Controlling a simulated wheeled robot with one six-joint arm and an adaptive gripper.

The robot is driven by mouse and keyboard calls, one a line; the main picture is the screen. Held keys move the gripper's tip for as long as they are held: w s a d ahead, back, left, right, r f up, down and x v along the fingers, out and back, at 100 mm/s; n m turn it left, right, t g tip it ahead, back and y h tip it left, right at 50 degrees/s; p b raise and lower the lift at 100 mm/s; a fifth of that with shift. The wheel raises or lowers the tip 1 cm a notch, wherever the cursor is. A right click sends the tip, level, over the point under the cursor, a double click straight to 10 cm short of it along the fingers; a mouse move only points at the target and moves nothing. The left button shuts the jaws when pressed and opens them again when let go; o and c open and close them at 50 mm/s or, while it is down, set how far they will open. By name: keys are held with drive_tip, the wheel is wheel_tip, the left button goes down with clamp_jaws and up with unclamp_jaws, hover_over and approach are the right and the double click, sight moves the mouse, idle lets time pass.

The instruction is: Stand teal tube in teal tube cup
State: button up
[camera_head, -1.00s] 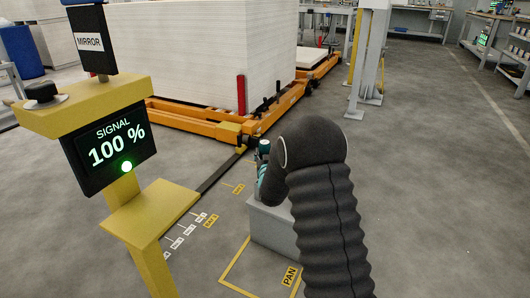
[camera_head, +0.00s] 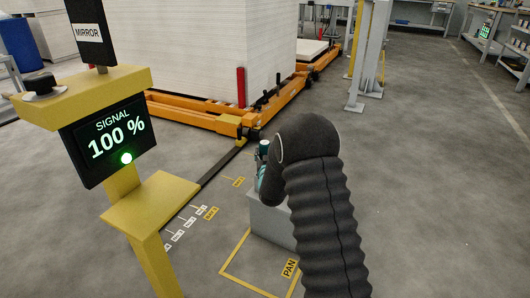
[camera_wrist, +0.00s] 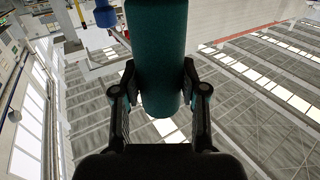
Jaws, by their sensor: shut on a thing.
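The teal tube (camera_wrist: 158,50) fills the upper middle of the wrist view, between the two dark fingers of my gripper (camera_wrist: 159,88). My gripper is shut on it. In the head view a small teal end of the tube (camera_head: 264,149) shows left of my black-sleeved arm, above a grey block (camera_head: 268,222). My arm hides most of the gripper and part of the block top there. I cannot make out the teal tube cup, or whether the tube touches anything below it.
A yellow stand with a SIGNAL 100 % screen (camera_head: 108,143) and a green light is on the left. An orange carrier (camera_head: 190,108) bears a tall white stack behind the block. A yellow floor outline marked PAN (camera_head: 289,268) lies in front. Open floor is at right.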

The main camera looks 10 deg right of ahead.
drive_tip(key=shift+f, duration=0.5)
drive_tip(key=o, duration=1.4)
drive_tip(key=shift+c, duration=0.2)
drive_tip(key=shift+f, duration=0.15)
drive_tip(key=shift+s, duration=0.1)
drive_tip(key=s+a, duration=0.1)
drive_tip(key=s, duration=1)
drive_tip(key=shift+s, duration=0.4)
